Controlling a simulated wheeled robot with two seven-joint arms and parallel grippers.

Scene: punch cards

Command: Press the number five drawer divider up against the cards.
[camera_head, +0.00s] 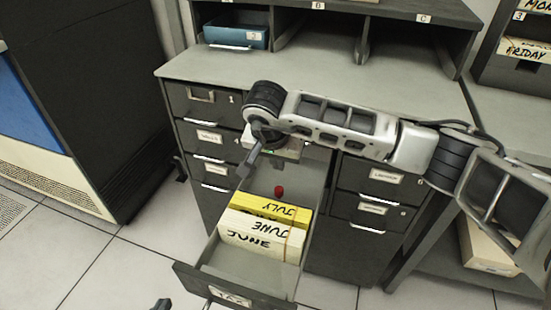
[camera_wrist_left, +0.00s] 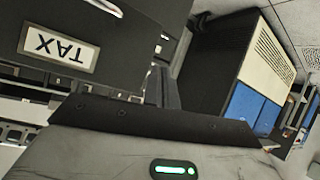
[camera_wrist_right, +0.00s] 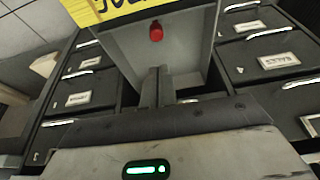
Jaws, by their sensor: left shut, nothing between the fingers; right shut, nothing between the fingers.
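An open drawer labelled TAX (camera_head: 232,298) holds cards: a cream stack marked JUNE (camera_head: 262,236) and a yellow one marked JULY (camera_head: 270,207). Behind the yellow cards is a red knob (camera_head: 279,190); it also shows in the right wrist view (camera_wrist_right: 155,32), against grey surfaces. I cannot clearly tell the divider's plate from the drawer's grey interior. My right gripper (camera_head: 246,171) is shut and empty, above the drawer's rear left side, apart from the knob. My left gripper (camera_head: 162,304) is shut and empty at the bottom edge, left of the drawer front; its fingers show in the left wrist view (camera_wrist_left: 165,87).
Closed labelled drawers (camera_head: 372,190) flank the open one. The cabinet top (camera_head: 330,90) is bare, with a blue tray (camera_head: 236,32) in a cubby behind. A dark cabinet (camera_head: 85,100) stands left. A FRIDAY card box (camera_head: 525,52) is at right. Tiled floor is clear at front left.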

